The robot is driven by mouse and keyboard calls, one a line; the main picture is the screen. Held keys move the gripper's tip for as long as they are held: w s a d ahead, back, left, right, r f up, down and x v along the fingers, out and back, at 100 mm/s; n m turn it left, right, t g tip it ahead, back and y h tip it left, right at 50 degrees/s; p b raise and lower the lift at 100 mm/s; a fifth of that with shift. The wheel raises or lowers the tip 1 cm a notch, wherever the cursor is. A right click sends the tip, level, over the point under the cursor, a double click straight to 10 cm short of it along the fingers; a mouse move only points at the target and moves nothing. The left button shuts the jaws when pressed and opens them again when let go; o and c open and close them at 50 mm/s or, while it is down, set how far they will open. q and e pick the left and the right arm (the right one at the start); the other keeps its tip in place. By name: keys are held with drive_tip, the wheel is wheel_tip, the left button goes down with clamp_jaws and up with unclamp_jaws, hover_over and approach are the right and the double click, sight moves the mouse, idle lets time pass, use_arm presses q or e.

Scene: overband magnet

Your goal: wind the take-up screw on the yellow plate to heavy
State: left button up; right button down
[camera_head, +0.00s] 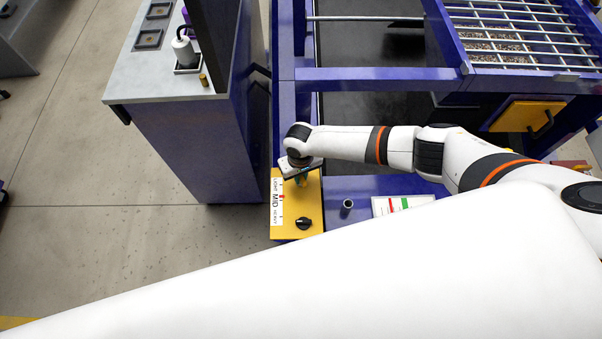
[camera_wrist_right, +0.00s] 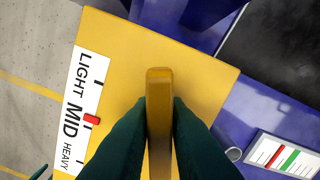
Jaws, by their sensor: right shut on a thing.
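The yellow plate (camera_head: 309,204) lies on the blue frame near the middle of the head view. Its white scale (camera_head: 277,203) reads LIGHT, MID, HEAVY; in the right wrist view the red pointer (camera_wrist_right: 91,119) stands by MID. My right gripper (camera_head: 299,180) is over the far part of the plate. In the wrist view its dark fingers (camera_wrist_right: 160,125) are shut on the yellow bar-shaped handle of the take-up screw (camera_wrist_right: 159,85), which stands nearly upright in the picture. The screw below the handle is hidden. My left gripper is out of view.
A black knob (camera_head: 304,223) sits at the near end of the plate. A small dark tube (camera_head: 347,206) and a card with red and green bars (camera_head: 401,205) are to the right. A blue cabinet with a grey top (camera_head: 160,85) stands left. A large white arm link of mine covers the foreground.

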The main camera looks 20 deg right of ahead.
drive_tip(key=m+p, duration=0.2)
drive_tip(key=m, duration=0.1)
drive_tip(key=shift+r, duration=0.15)
drive_tip(key=shift+m+p, duration=0.35)
drive_tip(key=shift+m, duration=0.35)
drive_tip(key=shift+m+p, duration=0.65)
drive_tip(key=shift+m, duration=0.25)
drive_tip(key=shift+m+p, duration=0.45)
drive_tip(key=shift+m, duration=0.45)
drive_tip(key=shift+f+m, duration=0.2)
drive_tip(key=shift+m, duration=0.5)
